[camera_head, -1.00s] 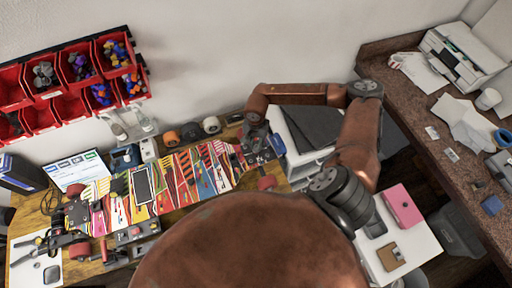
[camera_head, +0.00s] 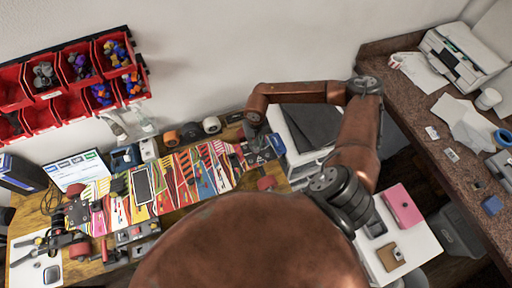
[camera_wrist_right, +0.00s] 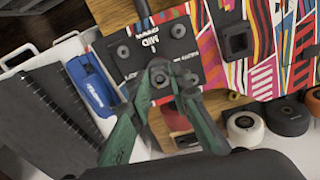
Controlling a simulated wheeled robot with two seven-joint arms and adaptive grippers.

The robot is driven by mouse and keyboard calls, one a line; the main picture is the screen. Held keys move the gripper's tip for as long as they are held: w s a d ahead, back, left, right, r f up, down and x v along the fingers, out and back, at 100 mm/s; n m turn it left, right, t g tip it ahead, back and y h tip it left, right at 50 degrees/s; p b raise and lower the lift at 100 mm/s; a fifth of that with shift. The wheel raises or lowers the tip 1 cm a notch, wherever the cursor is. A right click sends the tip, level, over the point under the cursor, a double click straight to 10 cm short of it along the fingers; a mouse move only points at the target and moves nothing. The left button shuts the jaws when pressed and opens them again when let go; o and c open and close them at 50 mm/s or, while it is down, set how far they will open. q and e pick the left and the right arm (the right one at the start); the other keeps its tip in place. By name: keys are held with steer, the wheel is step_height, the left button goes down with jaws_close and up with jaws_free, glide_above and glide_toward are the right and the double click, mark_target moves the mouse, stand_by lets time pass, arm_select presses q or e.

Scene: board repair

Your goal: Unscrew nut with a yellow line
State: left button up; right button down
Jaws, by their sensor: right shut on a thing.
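The striped skateboard deck (camera_head: 190,172) lies on the wooden bench, and the end of it with a black plate (camera_wrist_right: 147,42) marked MID shows in the right wrist view. My right gripper (camera_head: 254,140) is at the deck's right end. In the right wrist view its green fingers (camera_wrist_right: 162,80) are closed around a small grey part at the black plate, apparently the nut. The fingers hide most of it, and I cannot make out a yellow line. My left gripper is not in view.
A blue box-like item (camera_wrist_right: 92,84) lies beside the plate. Loose wheels (camera_wrist_right: 244,125) stand along the deck's edge. Red bins (camera_head: 72,85) hang on the wall at left. A granite counter (camera_head: 425,110) is at right.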

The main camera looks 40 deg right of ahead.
steer(key=shift+r, duration=0.15)
steer(key=shift+r+p, duration=0.5)
steer(key=shift+r, duration=0.9)
step_height(320, 180, up, 7)
steer(key=p, duration=0.3)
stand_by(0.3)
